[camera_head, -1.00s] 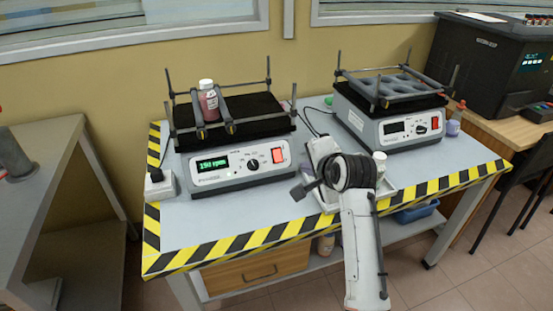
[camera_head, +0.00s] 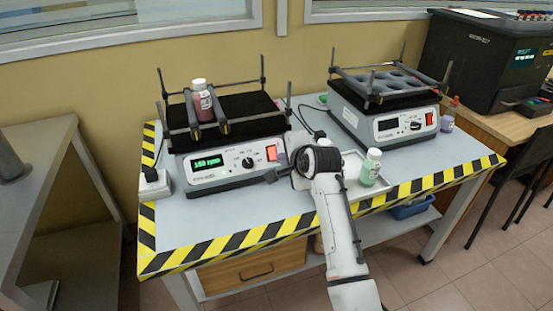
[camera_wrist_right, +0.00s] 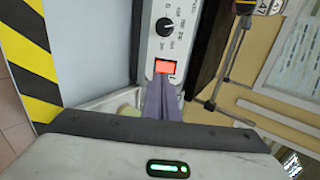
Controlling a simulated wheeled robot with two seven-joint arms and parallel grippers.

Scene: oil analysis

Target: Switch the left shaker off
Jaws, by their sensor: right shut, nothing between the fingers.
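The left shaker (camera_head: 232,176) stands on the table with its green display (camera_head: 203,165) lit, showing an rpm reading. A bottle of reddish liquid (camera_head: 202,101) is clamped on its black platform. Its red switch (camera_head: 271,153) is at the right end of the front panel and looks lit orange-red in the wrist view (camera_wrist_right: 166,67). My right gripper (camera_head: 275,172) is shut and empty, in front of the switch. In the wrist view its fingertips (camera_wrist_right: 164,82) are right at the switch's edge; I cannot tell whether they touch. My left gripper is not in view.
The right shaker (camera_head: 393,128) has a dark display and a red switch. A white tray (camera_head: 397,190) with a green-liquid bottle (camera_head: 370,167) lies right of my arm. A white plug box (camera_head: 154,185) sits left. The table front, edged with striped tape (camera_head: 232,241), is clear.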

